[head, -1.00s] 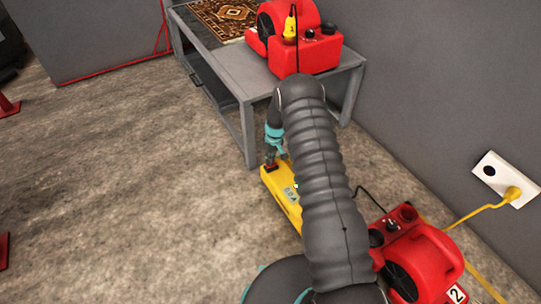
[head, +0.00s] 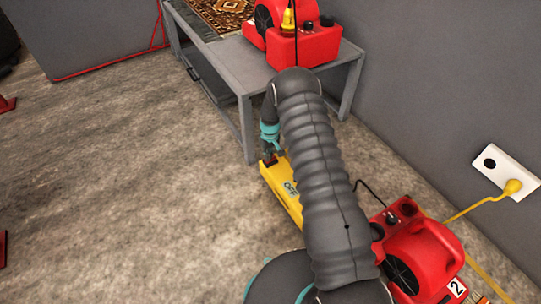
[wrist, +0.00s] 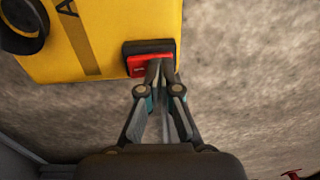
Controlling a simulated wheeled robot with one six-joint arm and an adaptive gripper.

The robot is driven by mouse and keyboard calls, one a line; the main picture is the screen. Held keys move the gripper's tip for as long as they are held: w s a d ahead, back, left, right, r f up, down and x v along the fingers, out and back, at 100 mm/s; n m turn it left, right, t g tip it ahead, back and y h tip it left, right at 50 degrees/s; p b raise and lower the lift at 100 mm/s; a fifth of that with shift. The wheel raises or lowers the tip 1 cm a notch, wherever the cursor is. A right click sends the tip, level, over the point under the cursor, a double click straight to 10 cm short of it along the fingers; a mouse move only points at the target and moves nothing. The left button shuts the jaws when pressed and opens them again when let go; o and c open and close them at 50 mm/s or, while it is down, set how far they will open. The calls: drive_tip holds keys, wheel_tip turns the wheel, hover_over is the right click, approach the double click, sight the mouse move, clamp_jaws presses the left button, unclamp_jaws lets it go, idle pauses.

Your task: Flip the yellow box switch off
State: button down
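The yellow box (head: 284,200) lies on the floor in the head view, partly hidden behind my arm. Its small pale display (head: 291,187) seems to read "OFF". In the wrist view the yellow box (wrist: 100,35) fills the upper left. Its red switch (wrist: 137,66) sits in a black frame at the box's edge. My gripper (wrist: 160,66) has its fingers together, with nothing seen between them. The fingertips are at the switch's right part, hiding it and seeming to touch it. In the head view my gripper (head: 269,156) is over the box's far end.
A grey table (head: 240,78) with a rug (head: 215,12) and a red blower (head: 300,40) stands just beyond the box. Another red blower (head: 420,255) is at lower right, near a white wall socket (head: 490,172) with a yellow plug.

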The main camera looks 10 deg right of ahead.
drive_tip(key=shift+d+f, duration=0.1)
drive_tip(key=shift+f, duration=0.1)
drive_tip(key=shift+w+d+r+b, duration=0.1)
drive_tip(key=shift+d+b, duration=0.05)
drive_tip(key=shift+d, duration=0.2)
drive_tip(key=shift+w+d+r+b, duration=0.1)
drive_tip(key=shift+d+b, duration=0.05)
drive_tip(key=shift+d, duration=0.2)
wheel_tip(320, 180, up, 14)
drive_tip(key=d+p, duration=0.1)
drive_tip(key=shift+w+d, duration=0.4)
drive_tip(key=shift+p, duration=0.3)
